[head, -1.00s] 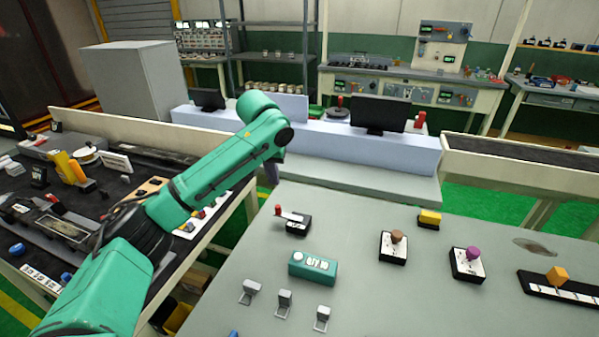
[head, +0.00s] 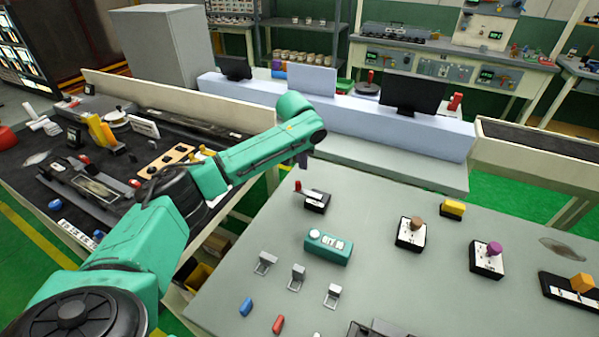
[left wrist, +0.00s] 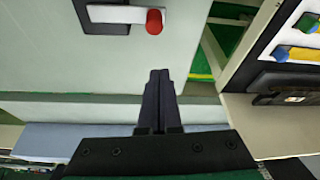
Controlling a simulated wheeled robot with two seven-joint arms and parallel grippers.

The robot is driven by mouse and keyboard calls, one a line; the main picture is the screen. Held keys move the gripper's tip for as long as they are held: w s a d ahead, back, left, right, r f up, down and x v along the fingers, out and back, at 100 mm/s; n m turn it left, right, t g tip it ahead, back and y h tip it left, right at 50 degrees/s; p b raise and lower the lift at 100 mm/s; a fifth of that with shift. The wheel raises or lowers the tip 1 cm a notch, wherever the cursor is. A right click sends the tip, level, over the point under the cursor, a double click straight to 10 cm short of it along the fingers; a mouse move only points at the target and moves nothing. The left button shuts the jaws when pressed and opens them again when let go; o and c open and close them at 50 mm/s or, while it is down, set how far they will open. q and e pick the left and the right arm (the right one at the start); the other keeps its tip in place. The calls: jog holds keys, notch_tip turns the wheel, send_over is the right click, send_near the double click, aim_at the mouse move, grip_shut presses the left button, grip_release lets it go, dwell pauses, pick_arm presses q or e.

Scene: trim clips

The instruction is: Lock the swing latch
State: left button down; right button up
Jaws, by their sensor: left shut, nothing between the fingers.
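The swing latch (head: 316,203) is a black block with a pale lever and a red knob, near the far left edge of the grey table. Its red knob (head: 298,186) is at the lever's left end. In the left wrist view the latch (left wrist: 105,27) is at the top, cut by the frame, with the lever lying across and the knob (left wrist: 154,21) past the block's edge. My left gripper (head: 301,162) hangs just beyond the latch, partly behind its own arm. In the wrist view its dark fingers (left wrist: 160,74) are shut, empty and apart from the knob. My right gripper does not show.
On the grey table (head: 380,285) are a teal box (head: 328,249), small grey clips (head: 297,278), brown-knobbed (head: 411,233) and purple-knobbed (head: 487,259) devices and a yellow block (head: 453,208). A dark workbench (head: 75,190) stands left, across a gap.

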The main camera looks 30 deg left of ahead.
pick_arm(q)
jog(key=shift+x, duration=0.85)
jog(key=s+p, duration=0.2)
jog(key=s, duration=0.1)
jog(key=shift+s+d, duration=0.1)
jog(key=shift+d, duration=0.2)
jog(key=shift+s+d, duration=0.1)
jog(key=shift+s, duration=0.4)
jog(key=shift+w, duration=0.15)
jog(key=shift+f, duration=0.1)
